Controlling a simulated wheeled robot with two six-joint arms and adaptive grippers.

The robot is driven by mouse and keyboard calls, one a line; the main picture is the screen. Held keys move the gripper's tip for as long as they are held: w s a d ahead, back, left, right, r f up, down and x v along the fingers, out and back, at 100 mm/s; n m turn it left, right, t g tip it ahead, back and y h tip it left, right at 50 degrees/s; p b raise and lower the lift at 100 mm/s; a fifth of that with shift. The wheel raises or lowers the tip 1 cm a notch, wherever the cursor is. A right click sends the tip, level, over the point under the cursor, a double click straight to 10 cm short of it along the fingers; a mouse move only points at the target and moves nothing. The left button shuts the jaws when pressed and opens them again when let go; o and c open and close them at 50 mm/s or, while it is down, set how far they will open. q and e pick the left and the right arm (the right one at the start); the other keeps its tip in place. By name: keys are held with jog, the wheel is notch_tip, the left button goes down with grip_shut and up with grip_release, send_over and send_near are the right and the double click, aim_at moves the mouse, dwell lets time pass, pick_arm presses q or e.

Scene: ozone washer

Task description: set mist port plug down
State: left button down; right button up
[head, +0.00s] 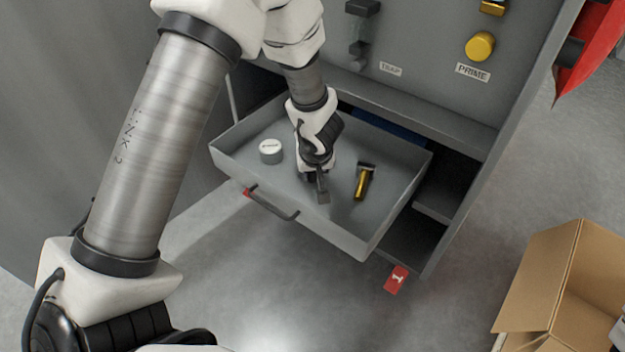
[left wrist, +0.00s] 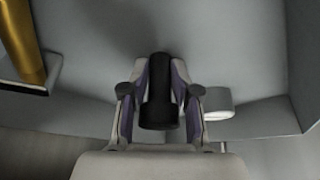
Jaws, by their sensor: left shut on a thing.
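My left gripper (head: 318,186) reaches down into the open grey drawer (head: 340,230). It is shut on a short black cylindrical plug (left wrist: 159,98), taken here as the mist port plug, which sits between the two fingers in the left wrist view. In the head view the arm and fingers mostly hide the plug. The plug is low, close to the drawer floor; I cannot tell whether it touches it. My right gripper is not in view.
A white round cap (head: 271,151) stands left of the gripper in the drawer. A gold cylinder with a dark head (head: 363,182) lies to the right. The drawer walls surround them. A cardboard box (head: 562,290) stands on the floor at right.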

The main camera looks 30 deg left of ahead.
pick_arm(q)
jog(key=shift+r, duration=0.2)
jog(key=shift+f, duration=0.2)
jog(key=c, duration=0.8)
grip_release()
jog(key=shift+o, duration=0.2)
jog(key=p+v, duration=0.8)
jog(key=v, duration=0.4)
jog(key=shift+r+p, duration=0.2)
jog(key=shift+p, duration=0.2)
jog(key=shift+s, duration=0.1)
